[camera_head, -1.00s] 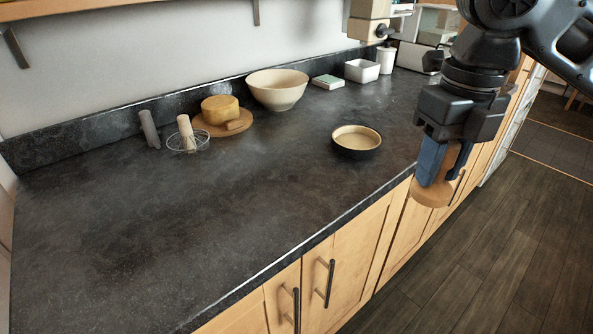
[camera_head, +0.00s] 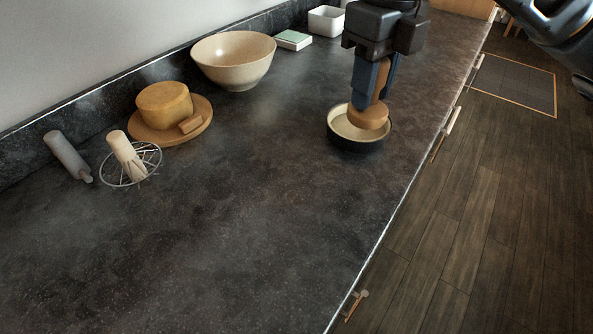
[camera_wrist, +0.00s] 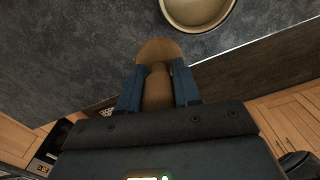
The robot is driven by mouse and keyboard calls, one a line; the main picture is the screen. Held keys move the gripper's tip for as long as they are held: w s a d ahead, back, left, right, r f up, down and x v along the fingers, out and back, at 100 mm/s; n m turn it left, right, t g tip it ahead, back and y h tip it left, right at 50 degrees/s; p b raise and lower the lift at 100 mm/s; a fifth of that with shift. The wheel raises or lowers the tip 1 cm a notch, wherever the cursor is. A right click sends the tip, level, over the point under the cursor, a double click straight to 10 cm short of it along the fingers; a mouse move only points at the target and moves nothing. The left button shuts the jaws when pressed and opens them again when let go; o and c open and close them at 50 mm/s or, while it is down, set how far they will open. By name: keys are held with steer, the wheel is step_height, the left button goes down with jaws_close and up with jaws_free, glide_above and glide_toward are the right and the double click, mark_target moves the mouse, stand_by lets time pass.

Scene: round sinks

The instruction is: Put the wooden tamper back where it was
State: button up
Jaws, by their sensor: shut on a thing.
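My gripper (camera_head: 371,85) is shut on the handle of the wooden tamper (camera_head: 369,116). The tamper hangs roughly upright with its broad round base down. In the head view it overlaps the dark-rimmed shallow dish (camera_head: 344,145). In the wrist view my gripper (camera_wrist: 158,90) holds the tamper (camera_wrist: 157,50) between its blue fingers. There the dish (camera_wrist: 198,24) lies apart from it, beyond and to the right. The tamper's height above the counter is hard to tell.
On the dark counter (camera_head: 230,220) stand a cream bowl (camera_head: 235,62), a yellow cheese (camera_head: 164,104) on a round board (camera_head: 200,107), a whisk (camera_head: 124,150) and a grey cylinder (camera_head: 66,155). A green-topped box (camera_head: 293,40) and white container (camera_head: 326,20) are behind. The front counter is clear.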

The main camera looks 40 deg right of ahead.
steer(key=a+f, duration=0.2)
steer(key=a, duration=0.1)
steer(key=a+f+p, duration=0.1)
steer(key=a+f, duration=0.1)
steer(key=a, duration=0.2)
steer(key=a+f, duration=0.2)
steer(key=a, duration=0.1)
steer(key=shift+s+a+f, duration=0.2)
steer(key=shift+s+a, duration=0.05)
steer(key=shift+a, duration=0.1)
steer(key=shift+f, duration=2)
steer(key=shift+f, duration=0.1)
steer(key=shift+f, duration=0.1)
steer(key=o, duration=0.9)
steer(key=shift+o, duration=0.2)
step_height(320, 180, up, 12)
steer(key=p, duration=0.1)
steer(key=shift+r, duration=0.2)
steer(key=shift+a, duration=0.1)
